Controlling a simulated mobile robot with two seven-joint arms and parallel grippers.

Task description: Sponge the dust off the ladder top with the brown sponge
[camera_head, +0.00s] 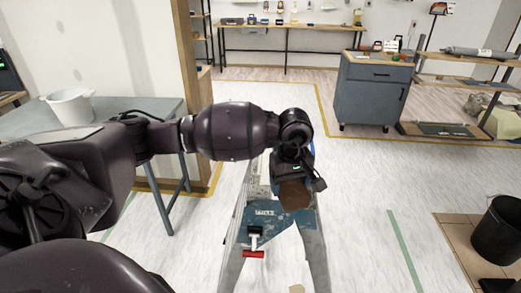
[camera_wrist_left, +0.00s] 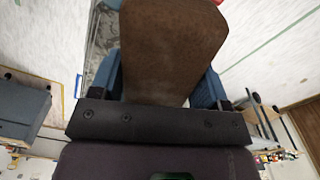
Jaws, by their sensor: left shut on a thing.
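The brown sponge (camera_head: 295,196) is held in my left gripper (camera_head: 294,178), over the right part of the blue ladder top (camera_head: 262,218). In the left wrist view the sponge (camera_wrist_left: 172,45) fills the space between the two blue fingers of my left gripper (camera_wrist_left: 162,85), which are shut on its sides. I cannot tell whether the sponge touches the ladder top. The gripper and sponge hide part of the top, and dust on it is not clear to see. My right gripper is not in view.
A tool with a red handle (camera_head: 253,254) is at the ladder top's front left. A grey table (camera_head: 150,108) with a white bucket (camera_head: 70,106) stands at the left. A black bin (camera_head: 497,232) stands at the right. The floor right of the ladder is mostly clear.

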